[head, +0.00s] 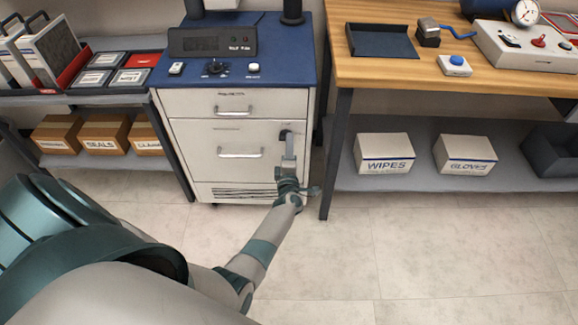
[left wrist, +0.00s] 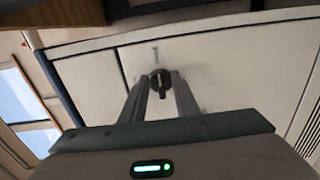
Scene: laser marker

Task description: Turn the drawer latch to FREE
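The drawer latch (head: 284,134) is a small dark knob at the upper right of the white cabinet's large lower drawer front (head: 215,140). In the left wrist view the latch (left wrist: 161,84) shows as a dark round piece with a short grip bar. My left gripper (head: 288,150) is at the latch in the head view. In the left wrist view its two fingers (left wrist: 160,90) are apart, one on each side of the grip bar, with gaps visible. Whether a finger touches it I cannot tell. The latch's label is too small to read. My right gripper is not in view.
The cabinet has a blue top with a control panel (head: 213,42) and knobs. A wooden workbench (head: 365,70) stands right, its dark leg (head: 336,150) close to my left gripper. A shelf with boxes (head: 103,133) stands left. The floor (head: 430,250) in front is clear.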

